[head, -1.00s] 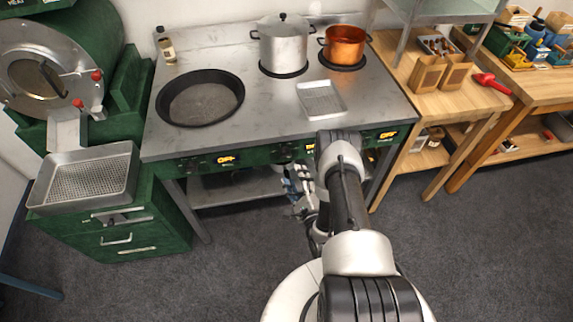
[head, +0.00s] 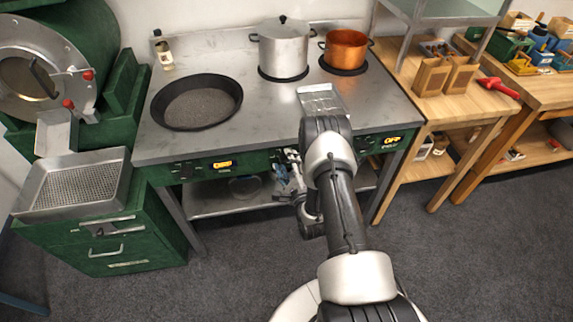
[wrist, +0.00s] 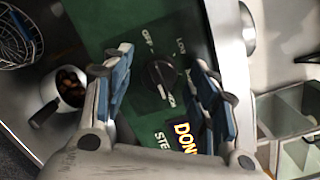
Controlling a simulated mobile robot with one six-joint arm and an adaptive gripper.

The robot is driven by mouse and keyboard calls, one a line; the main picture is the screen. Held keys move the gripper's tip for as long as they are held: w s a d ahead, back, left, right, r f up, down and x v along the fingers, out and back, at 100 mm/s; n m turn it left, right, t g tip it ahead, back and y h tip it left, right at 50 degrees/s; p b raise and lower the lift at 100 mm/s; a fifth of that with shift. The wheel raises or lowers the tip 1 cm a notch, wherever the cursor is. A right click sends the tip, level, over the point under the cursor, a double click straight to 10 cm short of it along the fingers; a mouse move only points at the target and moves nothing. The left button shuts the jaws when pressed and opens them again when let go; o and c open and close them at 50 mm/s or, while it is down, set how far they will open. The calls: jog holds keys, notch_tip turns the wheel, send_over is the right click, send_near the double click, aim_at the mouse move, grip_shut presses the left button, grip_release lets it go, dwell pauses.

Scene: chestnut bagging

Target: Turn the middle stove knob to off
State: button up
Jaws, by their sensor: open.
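The middle stove knob (wrist: 158,78) is a round black knob on the green front panel (wrist: 150,20) in the wrist view. Labels around it include OFF and LOW. A pale mark on the knob appears to point away from OFF, toward the label at lower right. A partly covered display (wrist: 184,138) beside it seems to read DONE. My gripper (wrist: 163,80) is open, with its blue-grey fingers on either side of the knob; contact cannot be told. In the head view my gripper (head: 288,178) is at the stove front, and my arm hides the middle knob.
The stove top (head: 270,105) holds a black pan (head: 197,102), a silver pot (head: 283,48), a copper pot (head: 345,50) and a small metal tray (head: 320,98). A wooden table (head: 415,105) stands close on the right, a green cabinet (head: 105,250) on the left.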

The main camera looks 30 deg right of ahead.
jog(key=c, duration=1.1)
jog(key=shift+o, duration=0.2)
